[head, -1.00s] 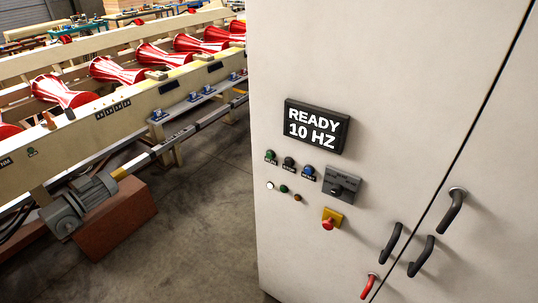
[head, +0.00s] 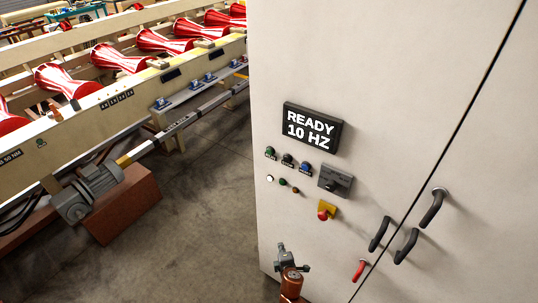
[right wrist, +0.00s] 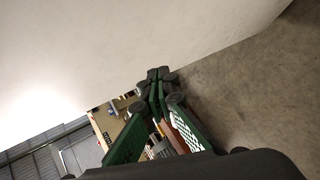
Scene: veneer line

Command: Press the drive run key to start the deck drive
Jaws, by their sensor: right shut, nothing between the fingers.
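The pale drive cabinet (head: 400,80) fills the right of the head view. Its dark display (head: 312,128) reads READY 10 HZ. Below the display are a green key (head: 270,152), a black key (head: 287,160) and a blue key (head: 305,167); their labels are too small to read. My right gripper (head: 281,247) is low in front of the cabinet's left edge, below the keys and apart from them. In the right wrist view its closed, empty fingertips (right wrist: 160,76) show beside the pale panel. My left gripper is out of view.
Beside the keys are a grey rotary switch (head: 336,180) and a red stop button on yellow (head: 325,211). Small lamps (head: 283,183) sit below the keys. Door handles (head: 379,234) stick out at right. The roller deck (head: 110,115) and its motor (head: 88,193) stand left, with open floor between.

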